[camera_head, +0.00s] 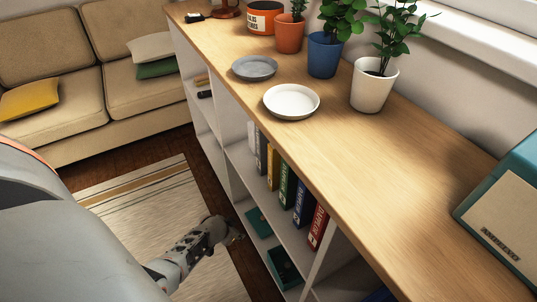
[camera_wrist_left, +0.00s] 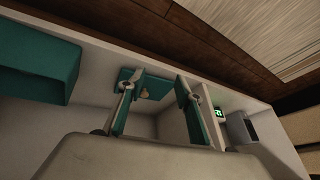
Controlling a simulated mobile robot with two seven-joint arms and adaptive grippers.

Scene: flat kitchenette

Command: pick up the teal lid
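The teal lid (camera_head: 258,222) is in the low shelf of the long unit, in the head view. In the left wrist view the teal lid (camera_wrist_left: 154,88), with a small pale knob, shows beyond and partly behind the fingers. My left gripper (camera_head: 238,236) is at the front of that shelf, just left of the lid. In the wrist view the left gripper (camera_wrist_left: 157,82) has its two fingers apart with nothing held between them. I cannot tell whether a finger touches the lid. My right gripper is not in view.
A teal box (camera_head: 284,268) is on the same low shelf, nearer me; it also shows in the wrist view (camera_wrist_left: 35,72). The wooden top (camera_head: 345,150) carries plates and potted plants. A small device with a green display (camera_wrist_left: 219,114) is close to the gripper.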

